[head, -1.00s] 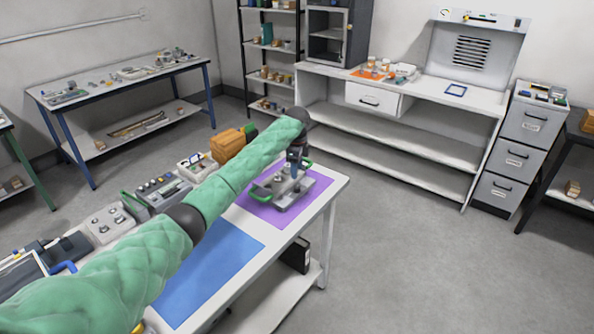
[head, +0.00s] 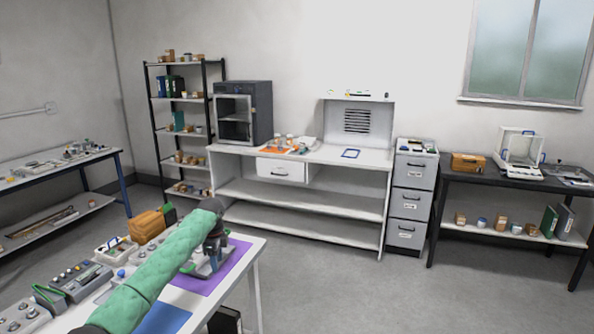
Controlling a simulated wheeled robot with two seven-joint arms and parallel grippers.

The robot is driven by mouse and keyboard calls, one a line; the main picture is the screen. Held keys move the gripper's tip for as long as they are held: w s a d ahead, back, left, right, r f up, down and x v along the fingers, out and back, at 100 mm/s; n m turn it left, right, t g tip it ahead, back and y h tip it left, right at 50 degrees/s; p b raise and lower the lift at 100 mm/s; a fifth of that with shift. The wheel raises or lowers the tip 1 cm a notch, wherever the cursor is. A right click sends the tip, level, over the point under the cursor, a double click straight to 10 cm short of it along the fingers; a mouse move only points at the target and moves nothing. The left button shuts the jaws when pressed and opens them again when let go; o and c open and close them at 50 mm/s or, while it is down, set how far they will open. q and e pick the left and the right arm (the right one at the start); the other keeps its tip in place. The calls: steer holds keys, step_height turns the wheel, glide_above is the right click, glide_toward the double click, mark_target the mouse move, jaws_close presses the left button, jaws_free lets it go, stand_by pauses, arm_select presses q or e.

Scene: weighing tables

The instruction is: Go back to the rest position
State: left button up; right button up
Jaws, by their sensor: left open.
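My left arm, in a green quilted sleeve, comes in from the lower left over the near table (head: 247,244). My left gripper (head: 213,254) points down at the arm's end, above a grey device with green handles (head: 196,266) on the purple mat (head: 232,262). The gripper is small and partly hidden by the wrist. I cannot tell whether its fingers touch the device. My right gripper is not in view.
A blue mat (head: 165,319) and several instruments share the near table. A white bench (head: 345,157) with a drawer, a grey filing cabinet (head: 408,205) and a black table (head: 470,182) stand behind. The floor on the right is clear.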

arm_select(q)
steer(key=s+d+f+n, duration=0.2)
steer(key=s+d+f, duration=0.2)
steer(key=s+f, duration=0.4)
steer(key=s+d+f+n+t+h, duration=0.1)
steer(key=s+d+f, duration=0.4)
steer(key=s, duration=0.4)
steer(key=s+d+f+n, duration=0.2)
steer(key=s+d+f, duration=0.2)
steer(key=s+f, duration=0.4)
steer(key=s+n+t, duration=0.1)
steer(key=s+n, duration=0.4)
steer(key=s, duration=1.4)
steer(key=s+a+r+n+t, duration=0.1)
steer(key=s+a+r+n, duration=0.2)
steer(key=s, duration=0.6)
steer(key=s+a+r+n+t, duration=0.1)
steer(key=s+a+r+n, duration=0.25)
steer(key=s, duration=0.55)
step_height(320, 180, down, 26)
steer(key=w+d+g, duration=0.1)
steer(key=d+g, duration=0.1)
steer(key=s+f, duration=0.3)
steer(key=f, duration=0.7)
steer(key=s+f, duration=0.4)
steer(key=f, duration=0.6)
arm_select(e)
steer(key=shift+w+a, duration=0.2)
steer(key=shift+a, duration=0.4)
